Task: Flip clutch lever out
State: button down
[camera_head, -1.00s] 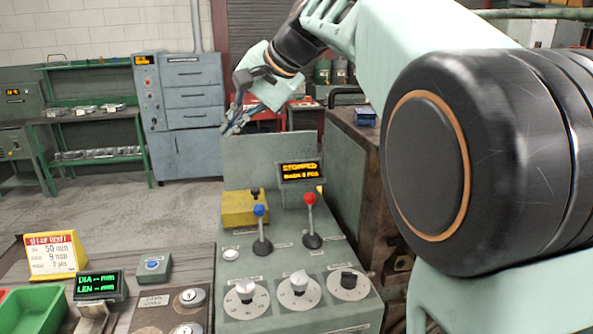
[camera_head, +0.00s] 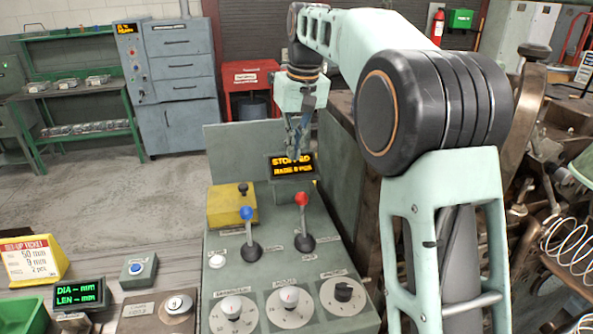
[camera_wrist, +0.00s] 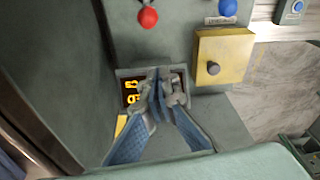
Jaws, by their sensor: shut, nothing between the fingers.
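Two levers stand upright on the sloped grey console (camera_head: 265,262): a blue-knobbed lever (camera_head: 249,232) on the left and a red-knobbed lever (camera_head: 303,222) on the right. Their labels are too small to read, so I cannot tell which is the clutch lever. In the wrist view the red knob (camera_wrist: 148,17) and the blue knob (camera_wrist: 228,6) show at the top edge. My gripper (camera_head: 295,157) is shut and empty, pointing down in front of the display (camera_head: 283,170), behind the levers. In the wrist view its fingertips (camera_wrist: 160,78) overlap the display (camera_wrist: 131,97).
A yellow box (camera_head: 226,207) with a black knob sits left of the display. Dials, including a black-knobbed dial (camera_head: 343,293), line the console's front. A grey panel (camera_head: 232,150) rises behind. Coiled springs (camera_head: 570,243) and machinery stand at right.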

aim_at(303, 213)
notch_tip(303, 213, down, 9)
jog(key=s, duration=0.2)
jog(key=shift+d+r, duration=0.15)
jog(key=shift+d, duration=0.2)
